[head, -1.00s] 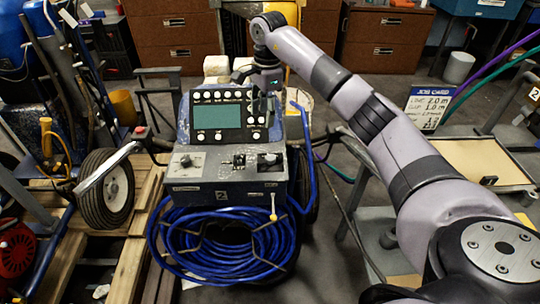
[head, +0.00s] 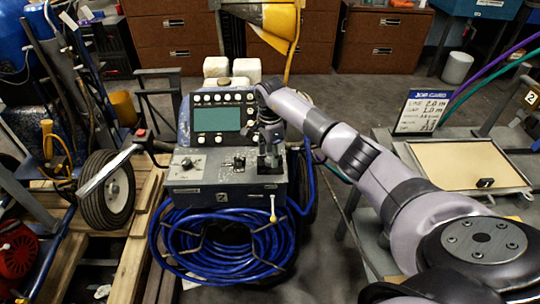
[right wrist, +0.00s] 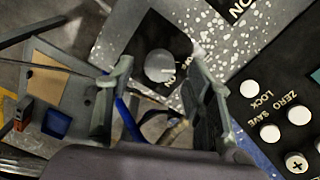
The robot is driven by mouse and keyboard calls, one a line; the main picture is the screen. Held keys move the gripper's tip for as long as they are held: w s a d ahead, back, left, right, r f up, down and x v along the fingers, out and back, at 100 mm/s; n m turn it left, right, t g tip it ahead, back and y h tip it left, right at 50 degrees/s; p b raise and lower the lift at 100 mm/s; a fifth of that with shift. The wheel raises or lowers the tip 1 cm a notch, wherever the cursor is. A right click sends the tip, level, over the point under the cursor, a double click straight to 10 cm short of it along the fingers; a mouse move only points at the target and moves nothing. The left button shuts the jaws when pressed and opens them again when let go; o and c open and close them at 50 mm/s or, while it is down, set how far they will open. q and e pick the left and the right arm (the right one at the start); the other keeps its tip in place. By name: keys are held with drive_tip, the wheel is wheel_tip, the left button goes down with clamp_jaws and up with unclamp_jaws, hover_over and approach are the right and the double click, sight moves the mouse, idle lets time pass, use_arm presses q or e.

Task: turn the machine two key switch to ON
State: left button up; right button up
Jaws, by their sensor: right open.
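Machine two (head: 235,200) has a grey console marked 2 below a panel with a green screen (head: 217,118). My right gripper (head: 268,163) points down over the right part of the console and hides the switch there in the head view. My left gripper is out of view.
A round knob (head: 187,163) and a small lever (head: 239,160) are left on the console. A coiled blue hose (head: 222,245) hangs in front. A bench with a tray (head: 465,163) and a job card (head: 422,110) stands at the right.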

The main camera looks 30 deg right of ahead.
drive_tip(key=shift+f, duration=0.8)
drive_tip(key=shift+c, duration=0.4)
clamp_jaws()
